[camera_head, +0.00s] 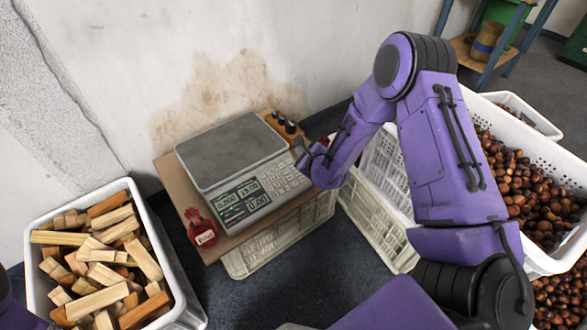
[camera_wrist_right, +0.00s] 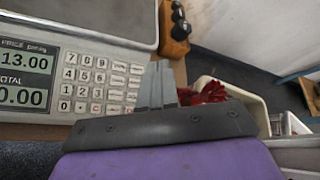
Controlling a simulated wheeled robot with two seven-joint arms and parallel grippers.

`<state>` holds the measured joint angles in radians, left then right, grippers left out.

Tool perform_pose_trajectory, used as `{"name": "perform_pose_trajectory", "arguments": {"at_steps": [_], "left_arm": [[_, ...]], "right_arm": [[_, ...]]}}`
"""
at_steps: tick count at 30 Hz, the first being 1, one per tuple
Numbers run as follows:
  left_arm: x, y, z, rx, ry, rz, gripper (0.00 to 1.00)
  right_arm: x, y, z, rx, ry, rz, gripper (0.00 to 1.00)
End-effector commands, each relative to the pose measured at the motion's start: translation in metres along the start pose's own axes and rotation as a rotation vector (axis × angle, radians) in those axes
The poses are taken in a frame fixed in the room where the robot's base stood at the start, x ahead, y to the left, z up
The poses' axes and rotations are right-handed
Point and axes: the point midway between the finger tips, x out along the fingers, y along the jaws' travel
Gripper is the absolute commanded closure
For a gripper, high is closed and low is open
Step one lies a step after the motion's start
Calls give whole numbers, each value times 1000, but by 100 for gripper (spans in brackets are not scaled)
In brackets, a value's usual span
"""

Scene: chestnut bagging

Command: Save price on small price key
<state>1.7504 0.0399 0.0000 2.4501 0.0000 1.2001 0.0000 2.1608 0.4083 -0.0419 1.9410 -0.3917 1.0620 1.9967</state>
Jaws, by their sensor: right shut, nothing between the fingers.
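The weighing scale (camera_head: 230,150) stands on a brown board with an empty metal plate. Its lit display (camera_head: 243,198) reads 13.00 in the price row and 0.00 in the total row; the price row also shows in the right wrist view (camera_wrist_right: 27,63). The keypad (camera_head: 281,183) is right of the display; its number keys show in the wrist view (camera_wrist_right: 88,80), but labels on the right-hand keys are too small to read. My right gripper (camera_head: 301,158) is shut and empty at the keypad's right edge; its fingers (camera_wrist_right: 157,82) hide part of that edge. Contact is unclear. My left gripper is out of view.
A red net bag (camera_head: 202,229) lies at the board's front left. A wooden block with black knobs (camera_head: 286,128) is behind the keypad. A crate of wood pieces (camera_head: 180,290) stands left; a white crate of chestnuts (camera_head: 551,262) stands right, beyond my right arm.

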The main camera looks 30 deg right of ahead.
Motion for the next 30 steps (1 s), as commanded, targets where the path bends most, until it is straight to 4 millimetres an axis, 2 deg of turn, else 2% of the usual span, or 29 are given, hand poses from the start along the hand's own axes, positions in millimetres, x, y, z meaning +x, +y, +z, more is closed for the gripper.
{"name": "perform_pose_trajectory", "arguments": {"at_steps": [6,13,21,30], "left_arm": [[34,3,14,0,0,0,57],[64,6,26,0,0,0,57],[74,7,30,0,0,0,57],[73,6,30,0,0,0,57]], "right_arm": [[23,20,-20,-5,-1,0,100],[45,35,-36,-3,-1,0,100],[58,44,-44,-1,1,1,100],[59,44,-44,-1,1,0,100]]}}
